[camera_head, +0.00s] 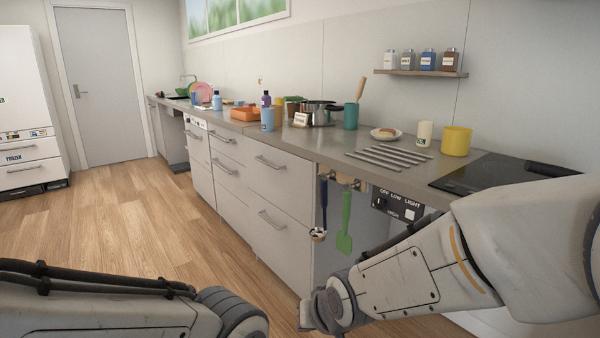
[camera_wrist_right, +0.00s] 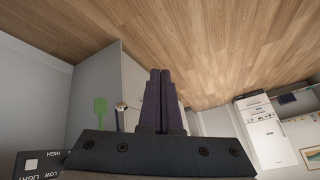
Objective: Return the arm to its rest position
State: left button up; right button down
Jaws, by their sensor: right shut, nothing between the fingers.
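My right gripper (camera_wrist_right: 160,76) shows in the right wrist view with its two dark fingers together and nothing between them. It is over the wooden floor, in front of the grey counter cabinets. In the head view my right arm (camera_head: 420,270) comes in from the right and bends down in front of the counter; its gripper is out of that picture. My left arm (camera_head: 110,305) lies along the bottom left, and its gripper is not in view.
The counter (camera_head: 300,140) holds pots, cups and several grey bars. A switch panel (camera_head: 396,206) is on its front, close to my right arm. A green spatula (camera_head: 345,222) and a ladle (camera_head: 321,208) hang beside it. The wooden floor (camera_head: 130,240) at left is clear.

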jog(key=s+d+n+g+h, duration=0.1)
jog(key=s+d+n+g, duration=0.15)
jog(key=s, duration=0.75)
jog(key=s+d+n+g+h, duration=0.1)
jog(key=s+n+g, duration=0.3)
jog(key=s, duration=0.6)
notch_tip(320, 180, up, 27)
jog(key=p, duration=2.6)
jog(key=shift+w+p, duration=0.2)
jog(key=shift+p, duration=0.15)
jog(key=shift+f+t, duration=0.1)
jog(key=shift+t, duration=0.15)
